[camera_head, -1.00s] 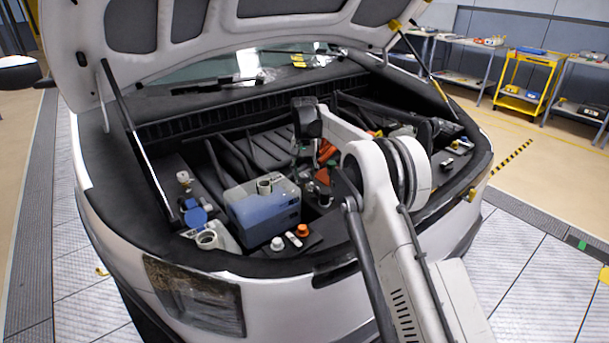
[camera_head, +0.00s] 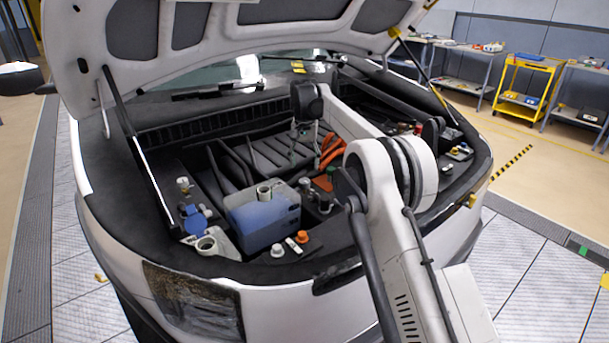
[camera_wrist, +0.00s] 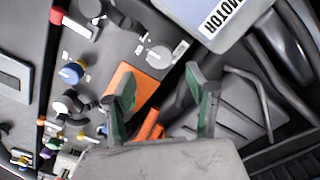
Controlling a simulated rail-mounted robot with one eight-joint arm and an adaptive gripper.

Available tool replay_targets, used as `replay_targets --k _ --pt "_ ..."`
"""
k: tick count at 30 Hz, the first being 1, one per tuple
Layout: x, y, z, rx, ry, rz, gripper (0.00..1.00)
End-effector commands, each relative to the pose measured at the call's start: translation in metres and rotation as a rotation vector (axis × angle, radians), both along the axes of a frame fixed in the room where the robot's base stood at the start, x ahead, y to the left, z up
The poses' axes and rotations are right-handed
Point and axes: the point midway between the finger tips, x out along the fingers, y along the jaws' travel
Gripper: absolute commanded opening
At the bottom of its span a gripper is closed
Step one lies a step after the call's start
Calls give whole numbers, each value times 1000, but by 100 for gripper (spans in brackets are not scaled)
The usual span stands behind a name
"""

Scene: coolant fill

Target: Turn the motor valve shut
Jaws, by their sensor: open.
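The white tank with blue coolant (camera_head: 262,218) stands at the front left of the engine bay. In the wrist view, a tank with a MOTOR label (camera_wrist: 228,20) shows at the top. Beside it are a grey round cap (camera_wrist: 160,57), a blue knob (camera_wrist: 72,73) and a red-ended handle (camera_wrist: 62,18) on a dark panel. I cannot tell which of these is the motor valve. My gripper (camera_wrist: 160,84) is open and empty, its green-sided fingers apart above an orange block (camera_wrist: 132,88). In the head view, my gripper (camera_head: 306,132) hangs over the middle of the bay, clear of the parts.
Orange cables (camera_head: 331,152) lie right of my gripper. A blue cap (camera_head: 193,217) and a white filler neck (camera_head: 207,245) are left of the tank. The raised hood (camera_head: 200,35) hangs above the bay. A yellow cart (camera_head: 527,85) stands at the back right.

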Motion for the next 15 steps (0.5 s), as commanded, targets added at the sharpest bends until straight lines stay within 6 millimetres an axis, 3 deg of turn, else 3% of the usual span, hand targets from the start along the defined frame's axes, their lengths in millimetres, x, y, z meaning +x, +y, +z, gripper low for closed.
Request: replay_targets --k 6,15 --pt "0 0 34 0 0 0 51" --pt "0 0 47 0 0 0 51"
